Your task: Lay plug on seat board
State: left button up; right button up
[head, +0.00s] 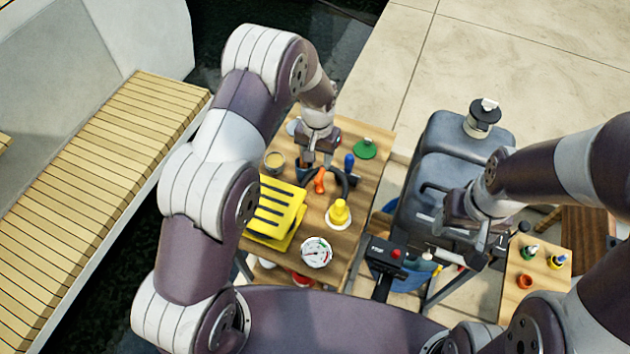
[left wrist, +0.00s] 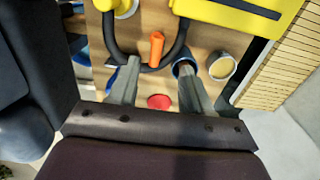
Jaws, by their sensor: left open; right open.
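A small orange tapered piece (head: 319,180), which I take for the plug, is on the wooden table beside a dark curved handle. It also shows in the left wrist view (left wrist: 156,48), ahead of and between my fingers, not gripped. My left gripper (head: 317,158) is open, pointing down over the table close behind the orange piece. The slatted wooden seat board (head: 110,170) runs along the left; its slats also show in the left wrist view (left wrist: 277,62). My right gripper (head: 432,205) is open and empty over the dark grey case; its fingertips are partly unclear.
A dark gap separates table and seat. The visible seat top is clear.

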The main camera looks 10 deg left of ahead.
aim_at(320, 174)
pick_arm(q)
jog(key=shift+w+r, duration=0.15)
jog(key=shift+w, duration=0.25)
jog(key=f+p, duration=0.1)
jog(key=f, duration=0.2)
jog(key=f+p, duration=0.2)
jog(key=f, duration=0.2)
jog(key=f+p, duration=0.2)
jog(key=f, duration=0.2)
jog(key=shift+s+d+f, duration=0.1)
jog(key=shift+s+d, duration=0.05)
jog(key=shift+d, duration=0.15)
jog(key=shift+f, duration=0.4)
grip_shut()
